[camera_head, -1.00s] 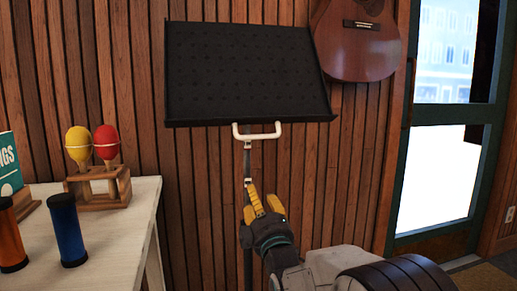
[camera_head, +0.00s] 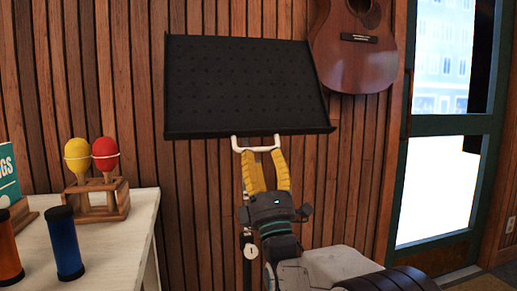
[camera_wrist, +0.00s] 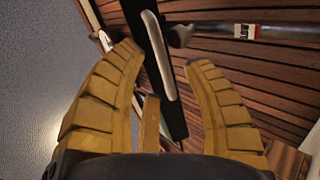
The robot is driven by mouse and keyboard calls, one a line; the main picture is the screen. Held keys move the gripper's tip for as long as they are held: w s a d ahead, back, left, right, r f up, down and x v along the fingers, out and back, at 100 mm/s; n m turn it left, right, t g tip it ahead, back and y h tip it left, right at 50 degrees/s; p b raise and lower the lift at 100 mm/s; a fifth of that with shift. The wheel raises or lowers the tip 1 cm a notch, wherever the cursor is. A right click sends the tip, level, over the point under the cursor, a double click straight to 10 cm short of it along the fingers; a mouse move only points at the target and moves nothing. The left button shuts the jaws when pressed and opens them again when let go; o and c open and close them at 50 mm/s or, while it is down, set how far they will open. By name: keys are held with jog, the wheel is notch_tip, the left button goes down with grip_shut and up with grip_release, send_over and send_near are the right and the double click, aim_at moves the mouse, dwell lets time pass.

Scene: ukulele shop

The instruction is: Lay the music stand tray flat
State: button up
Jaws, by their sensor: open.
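The music stand tray (camera_head: 245,88) is a black perforated panel with a bottom lip, tilted up and facing me in the head view. A white U-shaped handle (camera_head: 256,150) hangs below its lower edge. My gripper (camera_head: 263,160) has yellow fingers, open and pointing up just under the handle. In the wrist view my gripper (camera_wrist: 165,55) shows its fingers spread, with the pale handle bar (camera_wrist: 158,50) between their tips; contact cannot be told. The stand's pole (camera_head: 248,235) is partly hidden behind my gripper.
A pale table (camera_head: 120,230) at the left holds yellow and red maracas in a wooden rack (camera_head: 97,200) and a blue cylinder (camera_head: 65,243). A ukulele (camera_head: 355,50) hangs on the slatted wall at the tray's right. A glass door (camera_head: 440,170) is further right.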

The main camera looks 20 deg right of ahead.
aim_at(259, 149)
jog(key=shift+x, duration=1.55)
grip_shut()
